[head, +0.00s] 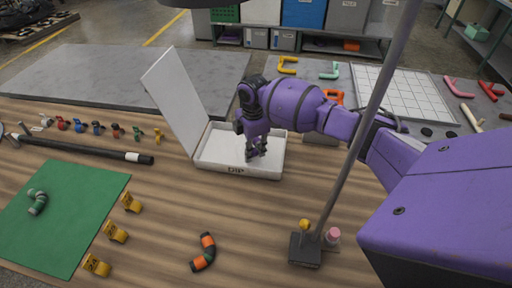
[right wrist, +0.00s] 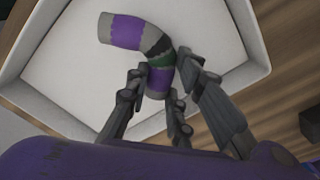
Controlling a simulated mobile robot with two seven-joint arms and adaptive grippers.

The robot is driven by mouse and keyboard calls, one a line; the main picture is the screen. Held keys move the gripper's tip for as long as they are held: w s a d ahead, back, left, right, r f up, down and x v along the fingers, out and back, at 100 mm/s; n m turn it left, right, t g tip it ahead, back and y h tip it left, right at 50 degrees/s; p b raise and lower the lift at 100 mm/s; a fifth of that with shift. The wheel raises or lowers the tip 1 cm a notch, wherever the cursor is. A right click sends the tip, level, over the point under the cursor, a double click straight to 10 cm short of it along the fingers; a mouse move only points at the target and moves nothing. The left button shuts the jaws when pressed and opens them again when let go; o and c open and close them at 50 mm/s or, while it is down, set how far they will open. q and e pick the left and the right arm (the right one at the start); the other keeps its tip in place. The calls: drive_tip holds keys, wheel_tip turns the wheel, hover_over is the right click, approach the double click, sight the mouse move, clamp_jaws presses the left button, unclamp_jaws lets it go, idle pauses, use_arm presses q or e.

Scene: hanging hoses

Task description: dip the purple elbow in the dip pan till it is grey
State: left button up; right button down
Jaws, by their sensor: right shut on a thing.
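The dip pan (head: 212,160) is a shallow white tray marked DIP on the table, with its white lid (head: 178,100) standing open at the left. My right gripper (head: 256,150) reaches down into it from the right. In the right wrist view the right gripper (right wrist: 160,90) is shut on the purple elbow (right wrist: 135,31), near its lower end. The elbow is still purple on both arms, with grey ends and black and green bands at the bend. It is over the white pan floor; I cannot tell whether it touches. The head view mostly hides it. My left gripper is not in view.
A thin pole on a dark base (head: 304,250) rises in front of my right arm. An orange-banded elbow (head: 204,250) lies at the front. A green mat (head: 75,200) at left bears a grey-green elbow (head: 37,203). Yellow tags (head: 115,232) stand beside it.

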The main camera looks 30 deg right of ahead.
sight(253, 150)
wheel_tip(253, 150, up, 4)
drive_tip(key=shift+f+p, duration=0.2)
drive_tip(key=shift+p, duration=0.4)
drive_tip(key=shift+r, duration=0.75)
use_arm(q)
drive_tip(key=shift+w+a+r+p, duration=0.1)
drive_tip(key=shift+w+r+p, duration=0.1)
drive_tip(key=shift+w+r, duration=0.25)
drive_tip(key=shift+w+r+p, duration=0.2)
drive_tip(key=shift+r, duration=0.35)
use_arm(e)
wheel_tip(253, 150, up, 6)
drive_tip(key=shift+d, duration=0.1)
